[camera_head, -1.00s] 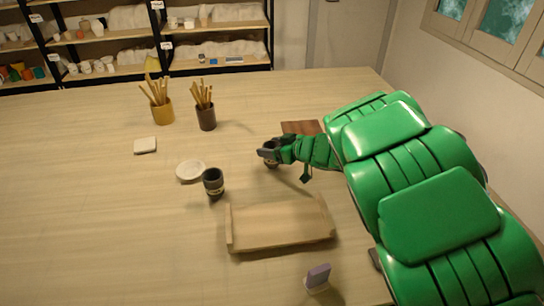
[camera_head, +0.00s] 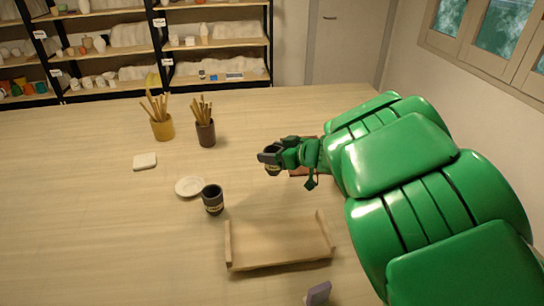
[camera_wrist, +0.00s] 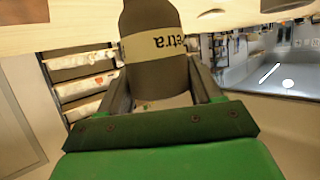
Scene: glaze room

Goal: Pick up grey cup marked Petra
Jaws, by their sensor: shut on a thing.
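My gripper (camera_head: 268,157) is shut on a dark grey cup (camera_head: 272,168), over the right part of the table near a dark red-brown board. The cup also shows between the fingers in the wrist view (camera_wrist: 155,65). Its pale band carries upside-down letters that read "etra"; the start of the word is out of sight. Most of the cup is hidden by the gripper in the head view. A second dark grey cup (camera_head: 212,199) with a pale band stands on the table, left of my gripper; its lettering is too small to read.
A wooden tray (camera_head: 280,241) lies in front of my gripper. A white saucer (camera_head: 190,186), a white tile (camera_head: 145,161), a yellow brush pot (camera_head: 162,127) and a dark brush pot (camera_head: 206,132) stand to the left. A purple item (camera_head: 318,292) is at the front. The table's left is clear.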

